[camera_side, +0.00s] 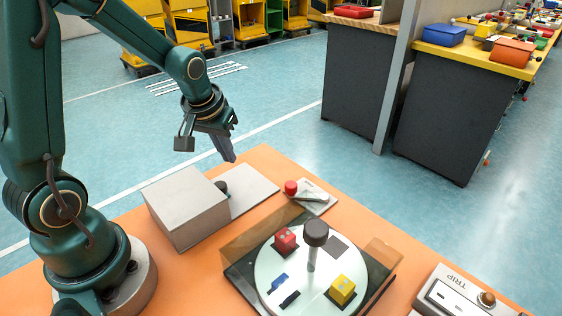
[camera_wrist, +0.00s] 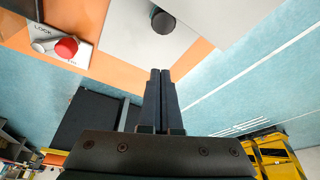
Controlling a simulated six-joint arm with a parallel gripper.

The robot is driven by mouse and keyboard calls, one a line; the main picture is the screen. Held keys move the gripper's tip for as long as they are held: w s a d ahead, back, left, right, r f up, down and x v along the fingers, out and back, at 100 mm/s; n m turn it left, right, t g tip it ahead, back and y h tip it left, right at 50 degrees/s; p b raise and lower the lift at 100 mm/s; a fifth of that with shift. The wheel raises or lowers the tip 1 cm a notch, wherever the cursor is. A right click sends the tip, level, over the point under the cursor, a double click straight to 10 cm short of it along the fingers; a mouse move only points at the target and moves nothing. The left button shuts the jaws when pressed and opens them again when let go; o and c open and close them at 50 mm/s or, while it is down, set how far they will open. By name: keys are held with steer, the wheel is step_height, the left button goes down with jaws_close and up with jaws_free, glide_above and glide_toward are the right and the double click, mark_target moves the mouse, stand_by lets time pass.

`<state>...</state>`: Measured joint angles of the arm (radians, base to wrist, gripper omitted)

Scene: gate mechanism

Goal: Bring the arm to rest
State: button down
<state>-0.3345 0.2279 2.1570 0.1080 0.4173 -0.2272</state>
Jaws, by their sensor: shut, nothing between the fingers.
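My gripper (camera_side: 228,156) hangs above the far edge of the orange table, past the grey box, with its fingers pointing down and to the right. In the wrist view my gripper (camera_wrist: 160,74) has its two dark fingers together, with nothing between them. It is apart from everything on the table.
Near it are a grey box (camera_side: 186,205) with a dark knob (camera_side: 221,187), a red button (camera_side: 291,187) on a lock plate (camera_wrist: 60,38), and a turntable (camera_side: 270,262) with red and yellow blocks and a post. A trip panel (camera_side: 466,294) stands at the right. The air around my gripper is clear.

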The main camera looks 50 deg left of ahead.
steer(key=s+d+r+m+t, duration=0.1)
steer(key=d+r, duration=0.1)
steer(key=r, duration=0.3)
steer(key=s+d+r, duration=0.2)
steer(key=r, duration=0.3)
steer(key=s+d+m+t+h, duration=0.1)
steer(key=s+d+m, duration=0.3)
steer(key=s, duration=0.6)
steer(key=shift+d+f+h, duration=0.3)
steer(key=shift+d+h, duration=0.1)
steer(key=shift+d, duration=1)
